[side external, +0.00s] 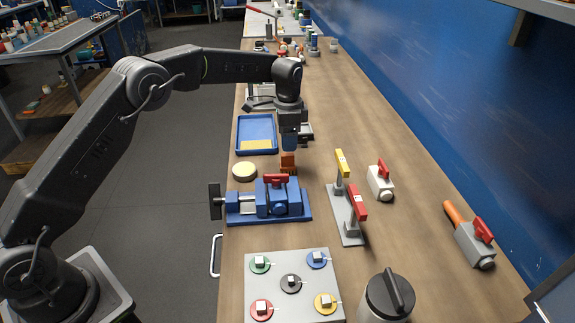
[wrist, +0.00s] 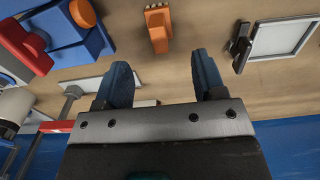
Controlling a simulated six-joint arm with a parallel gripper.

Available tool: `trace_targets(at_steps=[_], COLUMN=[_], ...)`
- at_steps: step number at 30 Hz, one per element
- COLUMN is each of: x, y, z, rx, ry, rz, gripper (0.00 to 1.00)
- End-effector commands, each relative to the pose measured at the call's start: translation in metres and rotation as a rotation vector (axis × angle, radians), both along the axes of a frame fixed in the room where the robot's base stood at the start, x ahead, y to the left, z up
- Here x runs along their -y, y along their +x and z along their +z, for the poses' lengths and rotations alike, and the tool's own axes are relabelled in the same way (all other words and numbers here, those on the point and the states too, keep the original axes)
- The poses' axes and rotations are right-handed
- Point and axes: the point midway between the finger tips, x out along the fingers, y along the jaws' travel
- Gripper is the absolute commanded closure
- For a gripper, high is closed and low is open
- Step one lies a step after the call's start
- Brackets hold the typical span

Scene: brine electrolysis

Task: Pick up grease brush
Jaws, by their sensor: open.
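A small orange-brown piece (side external: 288,163), which looks like the grease brush, stands on the bench just behind the blue vise. In the wrist view the orange piece (wrist: 157,30) shows at top centre, with a notched end, beyond the fingertips. My gripper (side external: 291,141) hangs pointing down above the bench, close to the orange piece in the side view. In the wrist view its two blue fingers (wrist: 160,75) are spread apart with nothing held between them. The orange piece is not touched by the fingers in the wrist view.
The blue vise (side external: 275,200) with a red part stands in front. A blue tray (side external: 257,146) and a round cream disc (side external: 244,171) lie to the left. Red and yellow levers (side external: 347,205) stand to the right. Bare bench (side external: 350,120) lies right of my gripper.

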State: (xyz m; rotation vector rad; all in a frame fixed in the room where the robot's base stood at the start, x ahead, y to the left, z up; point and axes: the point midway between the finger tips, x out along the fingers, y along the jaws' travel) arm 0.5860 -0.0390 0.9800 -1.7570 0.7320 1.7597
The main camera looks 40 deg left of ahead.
Motion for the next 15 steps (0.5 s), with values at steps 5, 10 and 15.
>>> trace_targets(at_steps=[5, 10, 15], x=[0.0, 0.0, -0.003], y=[-0.001, -0.001, -0.004], z=[-0.028, -0.038, -0.06], rx=[-0.001, 0.001, -0.003], ry=[0.0, 0.001, 0.0], rz=[0.001, 0.001, 0.001], gripper=[0.36, 0.36, 0.36])
